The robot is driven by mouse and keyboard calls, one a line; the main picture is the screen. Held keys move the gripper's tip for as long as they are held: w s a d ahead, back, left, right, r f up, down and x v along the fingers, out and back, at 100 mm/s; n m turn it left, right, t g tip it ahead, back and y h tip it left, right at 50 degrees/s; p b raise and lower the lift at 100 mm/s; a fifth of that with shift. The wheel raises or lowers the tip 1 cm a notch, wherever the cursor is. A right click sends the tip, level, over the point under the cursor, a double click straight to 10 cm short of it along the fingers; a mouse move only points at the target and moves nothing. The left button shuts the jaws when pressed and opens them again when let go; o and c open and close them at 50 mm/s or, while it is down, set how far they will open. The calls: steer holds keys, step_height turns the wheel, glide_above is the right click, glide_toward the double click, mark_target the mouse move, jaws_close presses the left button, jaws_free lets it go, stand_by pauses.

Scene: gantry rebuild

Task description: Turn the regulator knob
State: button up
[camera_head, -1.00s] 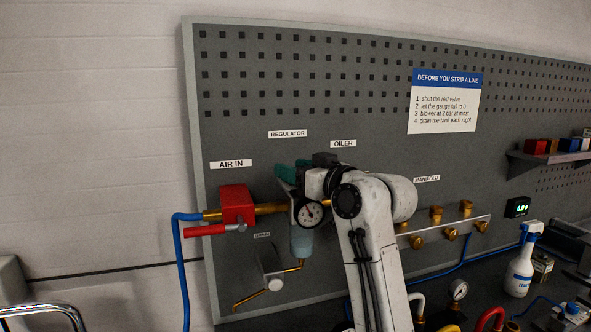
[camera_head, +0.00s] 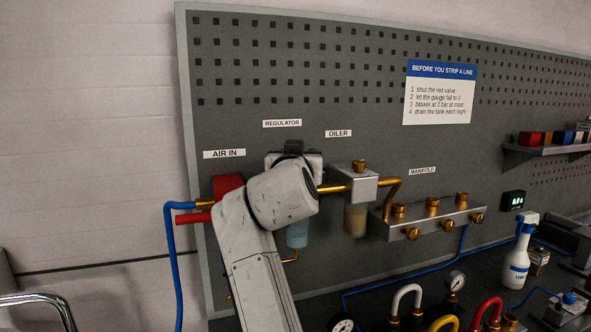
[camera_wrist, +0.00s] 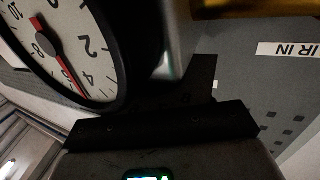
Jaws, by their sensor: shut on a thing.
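The regulator stands under its REGULATOR label (camera_head: 282,123), mostly hidden behind my arm in the head view; its clear bowl (camera_head: 297,235) shows below the arm. The regulator gauge (camera_wrist: 62,45) is large at the upper left of the wrist view, with its red needle near the 4. My gripper (camera_wrist: 203,82) is close beside the gauge in the wrist view and is shut on the regulator knob. The knob itself is hidden, so its angle cannot be told.
The red valve (camera_head: 228,184) is left of my arm, with its blue hose (camera_head: 173,265). A spray bottle (camera_head: 519,262) and coloured hose ends stand on the dark bench.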

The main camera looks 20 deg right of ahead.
steer(key=shift+m+g+h+b, duration=0.8)
steer(key=shift+m+h+b, duration=0.15)
steer(key=shift+h, duration=0.45)
steer(key=shift+d, duration=0.1)
steer(key=o, duration=1)
steer(key=shift+c, duration=0.2)
steer(key=shift+s, duration=0.15)
steer(key=b+v, duration=0.2)
steer(key=v, duration=0.8)
steer(key=shift+s+a, duration=0.2)
steer(key=shift+a, duration=0.05)
steer(key=shift+f, duration=0.1)
